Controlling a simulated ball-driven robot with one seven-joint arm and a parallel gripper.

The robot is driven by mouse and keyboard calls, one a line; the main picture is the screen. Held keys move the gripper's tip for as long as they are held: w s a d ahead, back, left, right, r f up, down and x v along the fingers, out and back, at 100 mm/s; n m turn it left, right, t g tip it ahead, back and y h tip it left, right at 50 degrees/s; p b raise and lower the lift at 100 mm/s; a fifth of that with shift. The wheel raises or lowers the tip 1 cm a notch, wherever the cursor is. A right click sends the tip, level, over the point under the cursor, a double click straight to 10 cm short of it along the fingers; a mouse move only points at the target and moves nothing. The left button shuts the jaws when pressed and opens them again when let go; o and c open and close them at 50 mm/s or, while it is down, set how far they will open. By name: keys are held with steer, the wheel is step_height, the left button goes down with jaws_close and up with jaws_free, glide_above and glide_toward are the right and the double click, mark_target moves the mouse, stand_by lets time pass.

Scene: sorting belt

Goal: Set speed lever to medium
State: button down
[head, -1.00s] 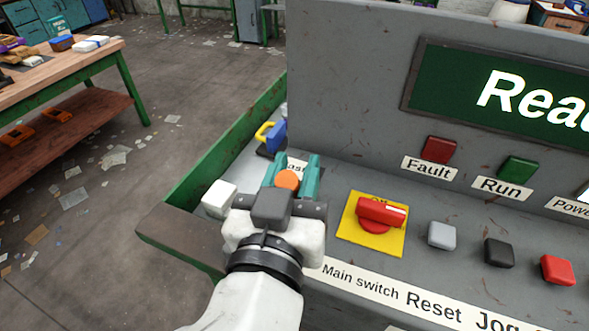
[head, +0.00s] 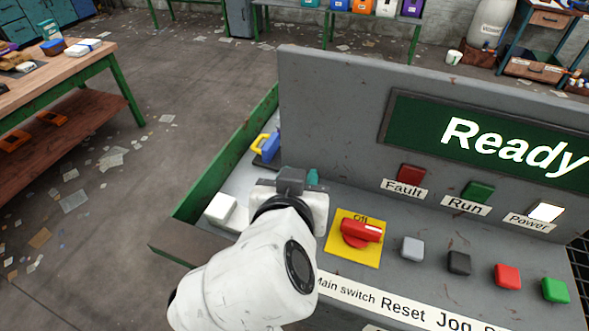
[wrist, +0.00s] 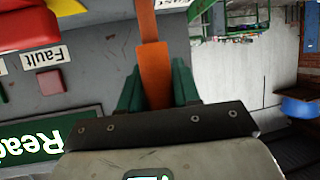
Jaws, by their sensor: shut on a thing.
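The speed lever, an orange bar (wrist: 152,65), runs between the teal fingers of my gripper (wrist: 156,75) in the wrist view. The gripper is shut on it. In the head view, my gripper (head: 292,184) is over the left part of the grey control panel, left of the main switch. My own wrist hides the lever and its speed labels there, and only a bit of teal finger shows. I cannot tell which speed setting the lever stands at.
The red main switch (head: 362,232) sits on a yellow plate right of my gripper. Buttons (head: 459,263) line the panel farther right. The upright panel with the Ready display (head: 500,140) stands behind. A white block (head: 220,209) and a blue-yellow object (head: 267,148) are at left.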

steer(key=shift+w, duration=0.2)
steer(key=c, duration=0.9)
jaws_free()
steer(key=b+v, duration=0.1)
steer(key=v, duration=0.9)
steer(key=shift+s+r, duration=0.25)
steer(key=shift+s, duration=0.05)
steer(key=shift+s, duration=0.1)
